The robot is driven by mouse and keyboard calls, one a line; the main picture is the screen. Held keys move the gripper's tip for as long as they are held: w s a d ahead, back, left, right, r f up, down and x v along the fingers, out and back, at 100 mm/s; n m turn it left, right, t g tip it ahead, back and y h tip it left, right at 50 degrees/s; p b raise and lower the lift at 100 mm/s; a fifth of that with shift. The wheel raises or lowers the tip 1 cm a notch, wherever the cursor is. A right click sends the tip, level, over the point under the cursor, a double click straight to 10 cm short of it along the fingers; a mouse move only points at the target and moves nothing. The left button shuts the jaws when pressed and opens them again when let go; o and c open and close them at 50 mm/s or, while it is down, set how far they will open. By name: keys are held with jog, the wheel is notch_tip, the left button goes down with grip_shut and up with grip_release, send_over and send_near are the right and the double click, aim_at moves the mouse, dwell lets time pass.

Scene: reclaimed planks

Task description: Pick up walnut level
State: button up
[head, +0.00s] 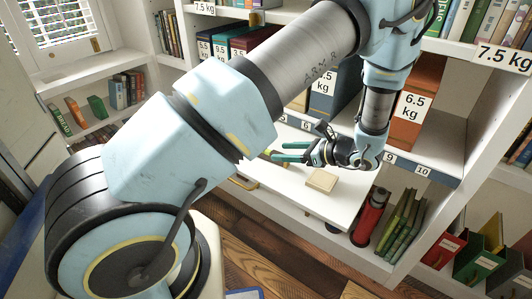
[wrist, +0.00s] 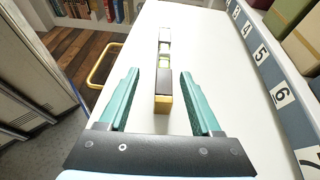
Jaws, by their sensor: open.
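The walnut level (wrist: 163,80) is a narrow bar with dark brown, pale and yellow parts and a small greenish vial. In the wrist view it lies lengthwise on a white surface (wrist: 215,50), between the two green fingers in the picture. My gripper (wrist: 159,72) is open, with a visible gap between each finger and the bar. I cannot tell how far above the bar the fingers are. In the head view my gripper (head: 276,152) is over the white surface (head: 300,195), and the level is mostly hidden there.
A pale flat block (head: 321,181) lies on the white surface near my wrist. A yellow handle (wrist: 103,65) sticks out from the left edge. A numbered shelf edge (wrist: 262,70) runs along the right. A red cylinder (head: 371,212) stands below, beside green books.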

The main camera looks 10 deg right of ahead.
aim_at(268, 150)
jog(key=shift+w+d+p+x, duration=0.1)
jog(key=shift+p+x, duration=0.25)
jog(key=shift+x, duration=1.6)
jog(key=shift+w+d+p+x, duration=0.15)
jog(key=shift+p+x, duration=0.15)
jog(key=shift+x, duration=1.6)
grip_shut()
